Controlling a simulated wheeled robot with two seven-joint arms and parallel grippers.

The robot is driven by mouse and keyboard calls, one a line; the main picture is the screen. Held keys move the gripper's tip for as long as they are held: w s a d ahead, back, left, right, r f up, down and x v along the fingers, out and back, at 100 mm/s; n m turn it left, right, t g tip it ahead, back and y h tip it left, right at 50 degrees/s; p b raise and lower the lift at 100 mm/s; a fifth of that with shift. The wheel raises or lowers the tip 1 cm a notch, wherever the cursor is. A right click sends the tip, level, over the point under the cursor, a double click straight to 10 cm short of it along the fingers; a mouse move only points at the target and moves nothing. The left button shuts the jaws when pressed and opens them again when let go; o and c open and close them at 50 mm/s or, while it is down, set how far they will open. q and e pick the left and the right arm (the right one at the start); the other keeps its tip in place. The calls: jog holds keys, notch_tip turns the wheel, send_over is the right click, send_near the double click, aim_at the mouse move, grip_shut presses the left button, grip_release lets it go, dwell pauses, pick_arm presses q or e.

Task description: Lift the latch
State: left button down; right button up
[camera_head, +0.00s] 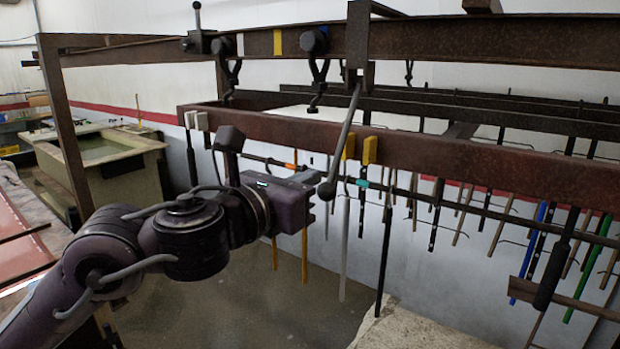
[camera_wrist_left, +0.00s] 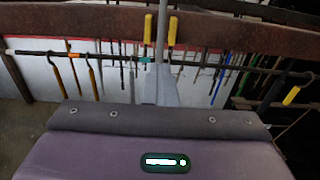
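A long grey lever (camera_head: 345,140), which looks like the latch handle, hangs from a dark block (camera_head: 359,45) on the upper rail. It slants down to a rounded dark end. My left gripper (camera_head: 318,187) is at the lever's lower end, which overlaps its front in the head view. I cannot tell whether they touch. My right gripper is not in view.
A rusty lower beam (camera_head: 455,158) crosses behind the lever, with yellow clips (camera_head: 370,150) on it. Several tools hang from a thin dark rod (camera_head: 475,208) beyond. Black hooked trolleys (camera_head: 316,42) sit on the upper rail (camera_head: 470,38). Open floor (camera_head: 240,310) lies below my arm.

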pick_arm(q)
jog(key=s+a+r+p, duration=0.2)
jog(key=s+r+p, duration=0.1)
jog(key=r+p, duration=0.1)
jog(key=shift+s+a+r+p, duration=0.2)
jog(key=shift+r+p, duration=0.2)
jog(key=shift+r, duration=0.45)
jog(key=c, duration=2.1)
grip_release()
jog(key=shift+c, duration=0.2)
jog(key=o, duration=1.2)
jog(key=shift+v, duration=3.45)
